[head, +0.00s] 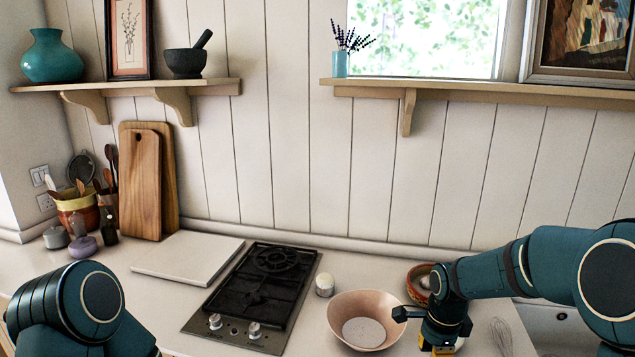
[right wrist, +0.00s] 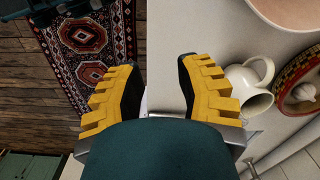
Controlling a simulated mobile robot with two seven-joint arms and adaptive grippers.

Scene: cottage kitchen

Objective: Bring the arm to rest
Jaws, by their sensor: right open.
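My right arm comes in from the right in the head view. Its gripper (head: 441,348) hangs low at the bottom edge, right of the pink bowl, with only part of its yellow fingers showing. In the right wrist view the two yellow fingers of this gripper (right wrist: 158,78) are spread wide with nothing between them. A white mug (right wrist: 248,88) stands just beyond the right finger; I cannot tell whether they touch. My left arm (head: 75,305) shows at the bottom left of the head view as a bent teal link. Its gripper is out of view.
The pink bowl (head: 362,322) and a patterned bowl (head: 417,284) stand near the right arm, with a whisk (head: 501,336) to its right. A rug (right wrist: 88,45) lies on the floor beyond the counter edge.

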